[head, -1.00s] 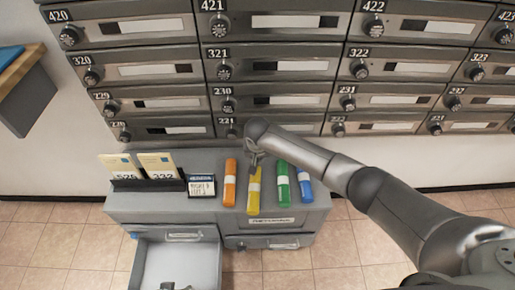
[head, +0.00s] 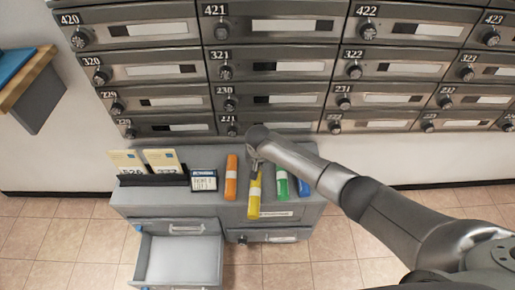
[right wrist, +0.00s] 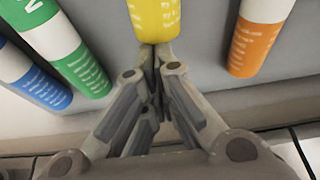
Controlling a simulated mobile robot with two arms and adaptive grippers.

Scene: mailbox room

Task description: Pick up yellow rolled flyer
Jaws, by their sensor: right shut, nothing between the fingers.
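The yellow rolled flyer (head: 254,200) with a white band lies on top of the grey cabinet (head: 140,197), between an orange and a green roll. My right gripper (head: 256,166) is at the far end of the yellow roll, its arm reaching in from the right. In the right wrist view, the fingers (right wrist: 155,52) are closed together, with the end of the yellow roll (right wrist: 155,22) just beyond the tips. Nothing is held; I cannot tell whether the tips touch the roll. My left gripper is not in view.
An orange roll (head: 231,178), a green roll (head: 282,185) and a blue roll (head: 304,188), partly behind my arm, lie close by. A card holder (head: 150,180) and small sign (head: 204,180) stand to the left. An open drawer (head: 180,258) juts forward below. Mailboxes (head: 270,65) line the wall behind.

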